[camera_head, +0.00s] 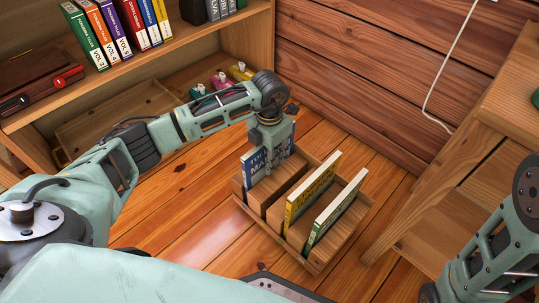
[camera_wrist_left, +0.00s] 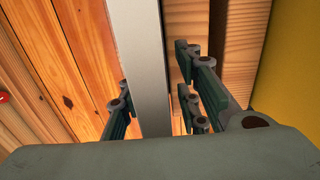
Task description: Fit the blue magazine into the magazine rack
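The blue magazine (camera_head: 256,167) with white lettering stands in the left slot of the wooden magazine rack (camera_head: 275,240) on the floor. Its lower part is hidden by the rack wall. My left gripper (camera_head: 272,142) is over the magazine's top and partly hides it. In the left wrist view, the magazine's pale edge (camera_wrist_left: 145,65) runs between the fingers of my left gripper (camera_wrist_left: 158,95). A gap shows between that edge and the right-hand fingers, so the gripper looks open around it. My right arm enters at the lower right; its gripper is out of view.
A yellow magazine (camera_head: 312,190) and a green-and-white magazine (camera_head: 336,209) stand in the rack's other slots. A shelf with several books (camera_head: 120,28) is at the upper left. A wooden desk (camera_head: 470,170) stands right; a white cable (camera_head: 450,60) hangs on the wall.

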